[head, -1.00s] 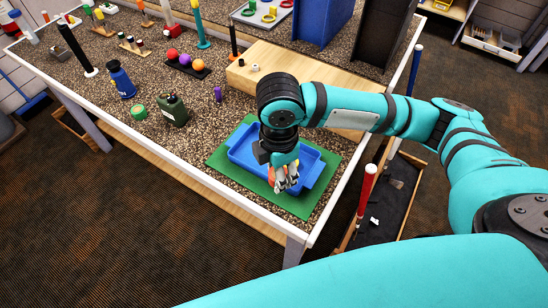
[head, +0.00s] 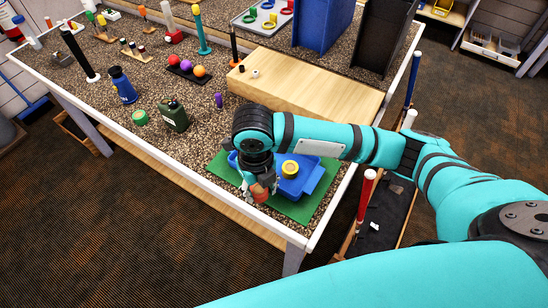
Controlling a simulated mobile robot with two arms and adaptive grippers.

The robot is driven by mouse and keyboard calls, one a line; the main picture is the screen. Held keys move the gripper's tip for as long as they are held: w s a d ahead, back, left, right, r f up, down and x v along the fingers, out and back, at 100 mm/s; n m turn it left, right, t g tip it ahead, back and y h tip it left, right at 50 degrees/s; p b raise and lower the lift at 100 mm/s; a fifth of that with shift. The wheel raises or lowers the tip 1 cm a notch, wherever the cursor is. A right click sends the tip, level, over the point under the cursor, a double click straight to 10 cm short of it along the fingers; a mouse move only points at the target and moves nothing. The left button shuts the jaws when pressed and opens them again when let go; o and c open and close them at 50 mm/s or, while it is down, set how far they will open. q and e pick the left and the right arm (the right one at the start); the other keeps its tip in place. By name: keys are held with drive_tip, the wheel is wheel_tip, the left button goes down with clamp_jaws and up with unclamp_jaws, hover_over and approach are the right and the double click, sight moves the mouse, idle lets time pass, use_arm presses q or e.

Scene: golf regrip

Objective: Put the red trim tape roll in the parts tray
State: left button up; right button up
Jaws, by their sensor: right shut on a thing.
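My right gripper (head: 258,188) points down at the front left of a blue tray (head: 313,178). It is shut on a red-orange roll (head: 262,197), which is partly hidden by the fingers. The roll appears over the tray's near left edge and the green mat (head: 296,211); its exact height is hard to tell. A yellow roll (head: 289,167) shows at the tray, right of my gripper. My arm hides the tray's back part. My left gripper is not in view.
A green roll (head: 140,117), a dark green can (head: 174,114) and a blue bottle (head: 122,86) stand left on the speckled bench. A wooden block (head: 300,82) lies behind my arm. A tray of coloured rings (head: 262,19) is at the back.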

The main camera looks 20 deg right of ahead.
drive_tip(key=w+d, duration=0.2)
drive_tip(key=w, duration=0.1)
drive_tip(key=w+d+p, duration=0.1)
drive_tip(key=w+d, duration=0.1)
drive_tip(key=w, duration=0.1)
drive_tip(key=w+d+f+p, duration=0.1)
drive_tip(key=w+d, duration=0.2)
drive_tip(key=shift+w, duration=0.15)
drive_tip(key=shift+w+d+f+p, duration=0.15)
drive_tip(key=shift+w+d+p, duration=0.1)
drive_tip(key=shift+p, duration=0.15)
wheel_tip(320, 180, down, 3)
drive_tip(key=shift+s+r+p, duration=0.1)
drive_tip(key=shift+r+p, duration=0.1)
drive_tip(key=shift+p, duration=0.3)
drive_tip(key=shift+f, duration=0.4)
drive_tip(key=shift+f, duration=0.15)
drive_tip(key=o, duration=0.9)
